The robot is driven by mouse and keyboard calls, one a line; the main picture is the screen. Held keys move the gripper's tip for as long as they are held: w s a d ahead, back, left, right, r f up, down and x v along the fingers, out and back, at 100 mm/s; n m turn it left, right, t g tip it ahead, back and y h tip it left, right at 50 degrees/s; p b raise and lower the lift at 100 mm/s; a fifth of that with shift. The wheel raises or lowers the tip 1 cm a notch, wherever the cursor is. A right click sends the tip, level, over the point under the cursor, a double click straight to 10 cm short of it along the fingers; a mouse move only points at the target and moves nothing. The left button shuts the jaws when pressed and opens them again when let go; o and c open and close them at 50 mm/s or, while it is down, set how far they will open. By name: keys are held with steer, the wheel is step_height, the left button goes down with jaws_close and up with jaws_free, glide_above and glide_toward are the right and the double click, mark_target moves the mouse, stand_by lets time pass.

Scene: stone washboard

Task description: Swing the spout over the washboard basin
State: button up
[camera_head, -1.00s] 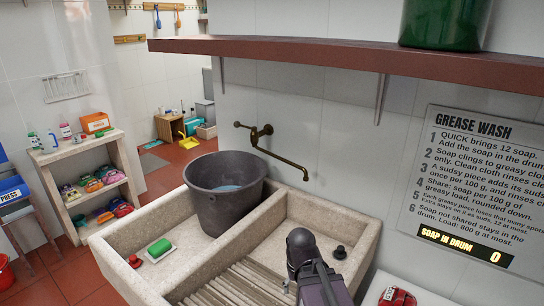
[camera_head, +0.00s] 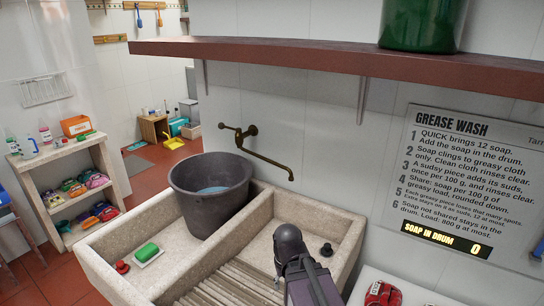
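The brass spout (camera_head: 268,160) reaches out from a wall tap (camera_head: 240,131) and slants down to the right. Its tip hangs near the back of the right basin, the washboard basin (camera_head: 325,219). The ribbed washboard (camera_head: 232,284) lies in the front of that basin. A dark grey bucket (camera_head: 210,200) with water in it stands in the left basin, left of the spout. My arm's dark end (camera_head: 290,250) is over the right basin, below and apart from the spout. My gripper's fingers are hidden or too unclear to tell open from shut.
A red-brown shelf (camera_head: 300,58) runs along the wall above the tap, with a green container (camera_head: 424,24) on it. A dark plug (camera_head: 326,249) lies near my arm.

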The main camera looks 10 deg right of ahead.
step_height(320, 180, up, 22)
steer(key=p, duration=2)
steer(key=shift+p, duration=0.4)
steer(key=shift+f, duration=0.2)
